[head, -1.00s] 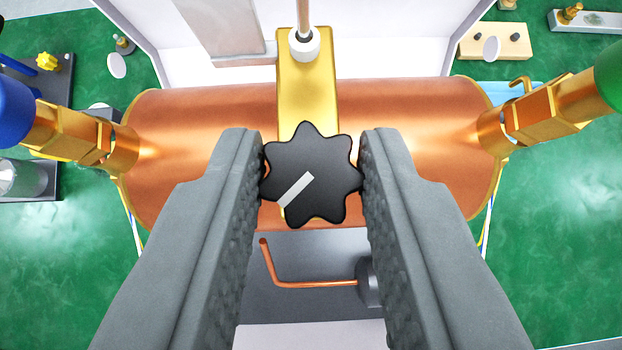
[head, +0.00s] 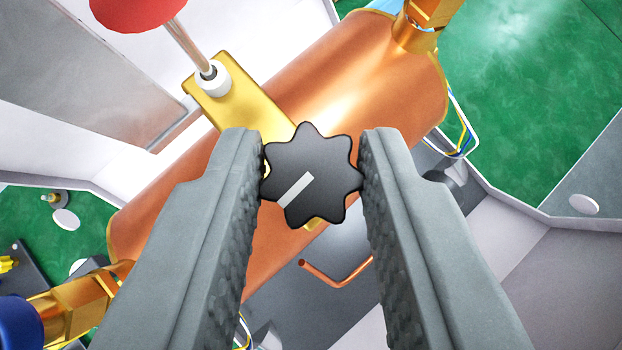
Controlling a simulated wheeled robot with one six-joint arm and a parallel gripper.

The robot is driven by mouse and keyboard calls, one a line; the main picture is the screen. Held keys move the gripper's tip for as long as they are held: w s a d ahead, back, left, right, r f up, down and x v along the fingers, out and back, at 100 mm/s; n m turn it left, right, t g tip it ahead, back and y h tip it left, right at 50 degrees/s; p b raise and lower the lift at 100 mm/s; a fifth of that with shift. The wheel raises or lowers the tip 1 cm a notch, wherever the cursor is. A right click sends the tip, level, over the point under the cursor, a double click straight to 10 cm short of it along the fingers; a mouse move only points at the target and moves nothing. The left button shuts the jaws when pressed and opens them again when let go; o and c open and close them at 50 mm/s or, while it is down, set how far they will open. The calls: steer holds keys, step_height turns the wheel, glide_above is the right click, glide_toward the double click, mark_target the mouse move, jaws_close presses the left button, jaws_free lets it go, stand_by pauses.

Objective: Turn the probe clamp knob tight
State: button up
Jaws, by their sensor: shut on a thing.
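The probe clamp knob (head: 325,160) is black and star-shaped, with a white line marked on its face. It sits between the fingers of my gripper (head: 312,178), which are shut on its lobes from both sides. The gold clamp plate (head: 235,105) runs from under the knob to the upper left. A thin probe rod (head: 190,45) in a white collar (head: 212,79) stands at the plate's far end, topped by a red cap (head: 135,10). The knob's stem is hidden beneath it.
The copper boiler (head: 345,85) lies diagonally behind the knob, with brass fittings at its upper right (head: 425,22) and lower left (head: 75,305). A bent copper tube (head: 335,275) lies below. White housing walls (head: 490,240) surround it, and a green work surface (head: 520,90) lies beyond.

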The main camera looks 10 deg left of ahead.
steer(key=m+h, duration=0.1)
steer(key=m, duration=0.1)
steer(key=m+h, duration=0.1)
steer(key=h, duration=0.1)
steer(key=m+h, duration=0.1)
steer(key=m, duration=0.1)
steer(key=shift+a+m, duration=0.3)
steer(key=shift+a, duration=0.05)
steer(key=m+g+h, duration=0.1)
steer(key=m+h, duration=0.1)
steer(key=m+g+h, duration=0.1)
steer(key=m+h, duration=0.1)
steer(key=m, duration=0.1)
steer(key=shift+w+a, duration=0.15)
steer(key=shift+w, duration=0.05)
steer(key=shift+m+g, duration=0.3)
steer(key=shift+m, duration=0.1)
steer(key=o, duration=1)
steer(key=v, duration=1.7)
steer(key=shift+a, duration=0.25)
